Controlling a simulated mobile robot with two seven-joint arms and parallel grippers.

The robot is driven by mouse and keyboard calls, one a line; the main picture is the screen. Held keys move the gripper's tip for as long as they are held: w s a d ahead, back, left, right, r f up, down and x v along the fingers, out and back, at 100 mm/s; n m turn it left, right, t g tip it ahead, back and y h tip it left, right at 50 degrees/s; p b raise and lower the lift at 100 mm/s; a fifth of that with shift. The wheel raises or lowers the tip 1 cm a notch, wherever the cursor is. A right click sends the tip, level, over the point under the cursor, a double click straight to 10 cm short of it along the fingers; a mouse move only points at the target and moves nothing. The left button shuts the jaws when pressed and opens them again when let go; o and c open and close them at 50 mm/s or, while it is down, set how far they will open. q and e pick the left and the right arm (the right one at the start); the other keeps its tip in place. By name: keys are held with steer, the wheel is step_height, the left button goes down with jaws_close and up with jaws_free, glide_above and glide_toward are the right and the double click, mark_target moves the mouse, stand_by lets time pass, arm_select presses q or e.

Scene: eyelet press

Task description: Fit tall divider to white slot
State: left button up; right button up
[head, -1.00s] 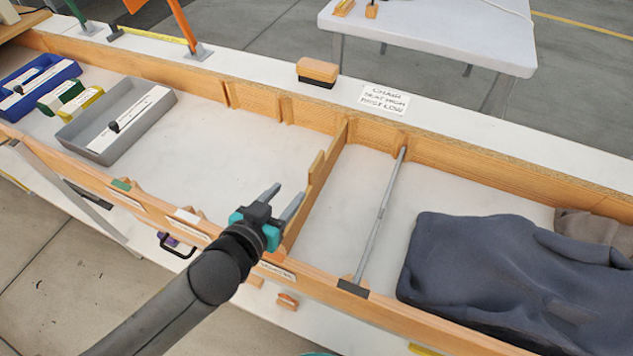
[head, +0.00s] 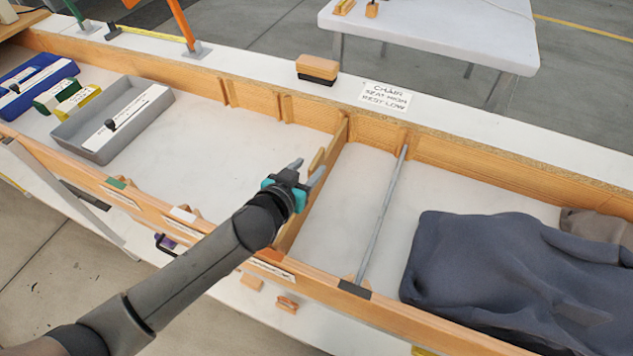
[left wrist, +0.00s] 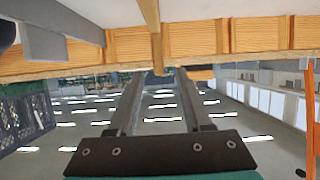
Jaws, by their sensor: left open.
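The tall divider (head: 336,150) is a wooden board standing across the drawer, with a raised step on its left side. Its near end is at the front rail, by the slot with an orange mark (head: 271,254). The white slot mark (head: 183,214) is on the front rail farther left. My left gripper (head: 306,168) is open over the divider, its fingers pointing toward the back. In the left wrist view, a wooden board (left wrist: 150,14) lines up with the gap between the open fingers (left wrist: 158,72). I cannot tell whether they straddle it. My right gripper is out of view.
A grey rod (head: 382,215) crosses the drawer right of the divider, with dark folded cloth (head: 480,265) beyond. A grey bin (head: 110,143) stands at the left. Bare drawer floor (head: 215,155) lies between bin and divider. Wooden cleats (head: 285,108) line the back wall.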

mark_target(313, 164)
arm_select(q)
steer(key=b+x, duration=0.1)
steer(key=x, duration=0.3)
steer(key=shift+d, duration=0.1)
steer(key=shift+w+d+f+b, duration=0.1)
steer(key=shift+w+f+b, duration=0.05)
steer(key=shift+w+b, duration=0.15)
steer(key=shift+w, duration=0.1)
steer(key=c, duration=0.6)
steer(key=shift+c, duration=0.8)
jaws_close()
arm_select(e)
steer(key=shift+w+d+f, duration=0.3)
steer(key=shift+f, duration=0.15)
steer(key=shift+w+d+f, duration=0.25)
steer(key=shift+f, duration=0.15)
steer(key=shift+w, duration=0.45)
